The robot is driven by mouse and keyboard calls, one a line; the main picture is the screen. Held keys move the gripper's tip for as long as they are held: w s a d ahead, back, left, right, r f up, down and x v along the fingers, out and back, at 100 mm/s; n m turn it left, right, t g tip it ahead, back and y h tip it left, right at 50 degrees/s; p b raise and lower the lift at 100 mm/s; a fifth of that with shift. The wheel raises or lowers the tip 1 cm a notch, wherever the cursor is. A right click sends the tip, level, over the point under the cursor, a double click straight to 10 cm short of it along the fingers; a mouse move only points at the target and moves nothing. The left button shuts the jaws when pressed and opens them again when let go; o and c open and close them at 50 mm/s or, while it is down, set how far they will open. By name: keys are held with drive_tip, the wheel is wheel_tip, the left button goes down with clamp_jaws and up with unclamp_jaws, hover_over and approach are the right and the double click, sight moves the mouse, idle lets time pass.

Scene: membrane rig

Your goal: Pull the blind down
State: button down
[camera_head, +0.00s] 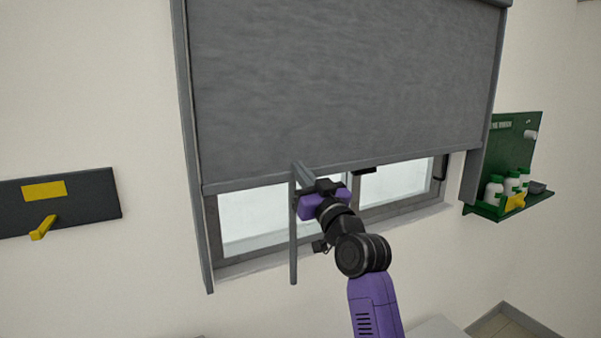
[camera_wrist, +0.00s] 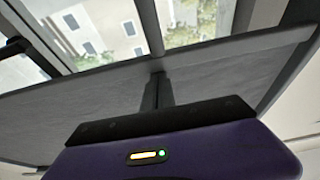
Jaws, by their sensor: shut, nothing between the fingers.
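The grey blind (camera_head: 345,80) hangs over the upper and larger part of the window in the head view. Its bottom edge runs slanted across the picture, and window glass shows below it. My gripper (camera_head: 302,172) is at that bottom edge, left of its middle, with its fingers shut and empty. In the wrist view, my narrow shut fingers (camera_wrist: 157,84) reach to the blind's bottom bar (camera_wrist: 225,47); I cannot tell whether they touch it.
The window (camera_head: 255,218) has a grey frame and side rails. A green shelf (camera_head: 510,205) with white bottles is on the wall at right. A dark panel (camera_head: 85,200) with a yellow lever (camera_head: 42,228) is at left. The wall below the window is clear.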

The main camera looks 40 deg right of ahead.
wheel_tip(320, 180, down, 24)
drive_tip(key=b, duration=2)
drive_tip(key=shift+f, duration=0.15)
drive_tip(key=shift+w, duration=0.1)
wheel_tip(320, 180, up, 5)
drive_tip(key=p, duration=0.3)
drive_tip(key=b+v, duration=0.1)
drive_tip(key=v, duration=0.9)
drive_tip(key=shift+b, duration=0.35)
